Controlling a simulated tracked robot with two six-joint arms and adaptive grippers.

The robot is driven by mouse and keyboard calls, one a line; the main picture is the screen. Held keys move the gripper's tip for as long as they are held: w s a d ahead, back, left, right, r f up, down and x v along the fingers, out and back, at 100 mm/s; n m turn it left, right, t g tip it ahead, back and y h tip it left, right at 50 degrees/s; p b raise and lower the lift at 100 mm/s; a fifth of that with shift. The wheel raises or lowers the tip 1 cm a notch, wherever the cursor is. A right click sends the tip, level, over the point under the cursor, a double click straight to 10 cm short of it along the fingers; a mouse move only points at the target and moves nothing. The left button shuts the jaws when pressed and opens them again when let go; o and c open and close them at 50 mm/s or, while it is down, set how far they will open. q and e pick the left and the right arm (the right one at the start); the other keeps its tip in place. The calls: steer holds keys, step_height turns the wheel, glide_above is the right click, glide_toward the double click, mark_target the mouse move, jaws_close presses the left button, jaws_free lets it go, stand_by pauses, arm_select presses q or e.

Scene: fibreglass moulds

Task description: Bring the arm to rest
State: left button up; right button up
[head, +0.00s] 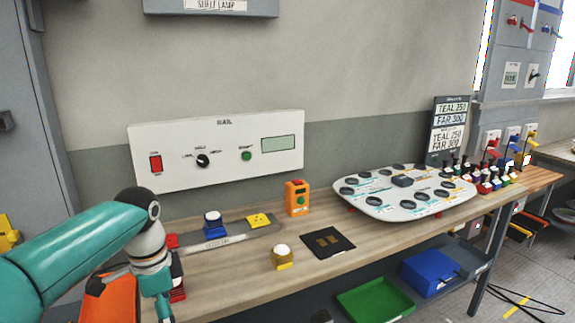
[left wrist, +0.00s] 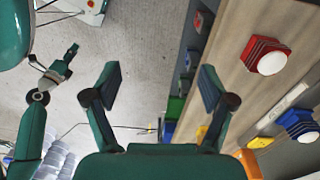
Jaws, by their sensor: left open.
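My left arm comes in from the left in the head view, teal with a grey wrist, bent downward at the bench's near left end. Its gripper is mostly cut off by the lower edge there. In the left wrist view my left gripper (left wrist: 160,88) has its two fingers wide apart, with nothing between them.
Green (head: 375,303) and blue (head: 430,273) bins sit below.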

arm_select(q)
steer(key=s+d+f+n+h, duration=0.1)
steer(key=s+d+f+n, duration=0.15)
steer(key=f, duration=0.65)
steer(key=s+d+f+n+h, duration=0.1)
steer(key=d+f, duration=0.2)
steer(key=f, duration=0.6)
steer(key=s+d+f+n+h, duration=0.1)
steer(key=s+d+f+n, duration=0.1)
steer(key=f, duration=0.8)
steer(key=s+d+f+n, duration=0.1)
steer(key=s+f+n, duration=0.3)
steer(key=s, duration=0.4)
steer(key=s+d+f+n, duration=0.2)
steer(key=s+f+n, duration=0.2)
steer(key=s+f, duration=0.3)
steer(key=shift+s+n+t+h, duration=0.3)
steer(key=shift+s+n, duration=0.05)
steer(key=shift+s, duration=0.5)
steer(key=shift+f, duration=0.1)
steer(key=shift+c, duration=0.4)
